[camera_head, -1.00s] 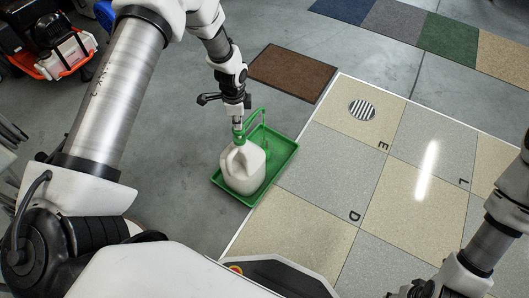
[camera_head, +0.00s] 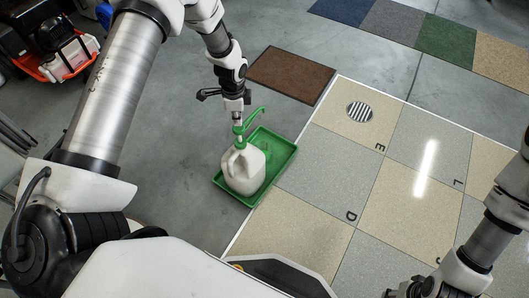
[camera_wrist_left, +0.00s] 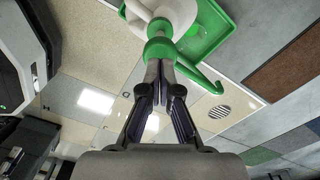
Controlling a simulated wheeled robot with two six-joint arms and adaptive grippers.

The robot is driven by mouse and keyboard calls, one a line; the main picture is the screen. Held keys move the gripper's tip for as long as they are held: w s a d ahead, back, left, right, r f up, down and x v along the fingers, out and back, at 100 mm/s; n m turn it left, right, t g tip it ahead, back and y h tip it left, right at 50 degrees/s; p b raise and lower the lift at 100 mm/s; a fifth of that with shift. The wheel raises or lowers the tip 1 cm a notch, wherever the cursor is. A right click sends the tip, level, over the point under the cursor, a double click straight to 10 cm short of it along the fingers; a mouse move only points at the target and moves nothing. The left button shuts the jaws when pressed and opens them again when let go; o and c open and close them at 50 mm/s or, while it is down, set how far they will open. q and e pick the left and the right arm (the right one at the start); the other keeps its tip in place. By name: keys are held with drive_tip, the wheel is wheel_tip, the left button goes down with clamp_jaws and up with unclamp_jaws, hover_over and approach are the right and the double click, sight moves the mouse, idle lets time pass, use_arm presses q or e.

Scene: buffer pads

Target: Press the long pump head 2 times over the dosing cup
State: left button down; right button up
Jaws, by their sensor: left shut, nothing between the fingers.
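The white bottle (camera_head: 243,172) stands in the green tray (camera_head: 283,160) on the floor. Its green pump head (camera_head: 253,118) has a long spout pointing to the right and up in the head view. My left gripper (camera_head: 238,119) is shut and empty, pointing down, with its fingertips at the top of the pump head. In the left wrist view, the shut fingertips (camera_wrist_left: 160,66) meet the green pump head (camera_wrist_left: 158,47), and the spout (camera_wrist_left: 207,79) runs off to the right. I cannot clearly make out the dosing cup. My right gripper (camera_head: 430,289) is partly cut off at the bottom edge.
A brown mat (camera_head: 291,74) lies behind the tray. Beige and grey floor tiles (camera_head: 320,160) with letters and a round grate (camera_head: 359,112) lie to the right. The grey floor around the tray is clear.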

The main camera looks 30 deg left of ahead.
sight(239, 128)
use_arm(q)
drive_tip(key=shift+f, duration=0.1)
idle(0.3)
drive_tip(key=shift+f+b, duration=1.65)
drive_tip(key=shift+f, duration=0.8)
drive_tip(key=shift+r, duration=0.1)
wheel_tip(239, 128, up, 5)
drive_tip(key=p, duration=0.4)
wheel_tip(239, 128, up, 5)
drive_tip(key=p, duration=0.5)
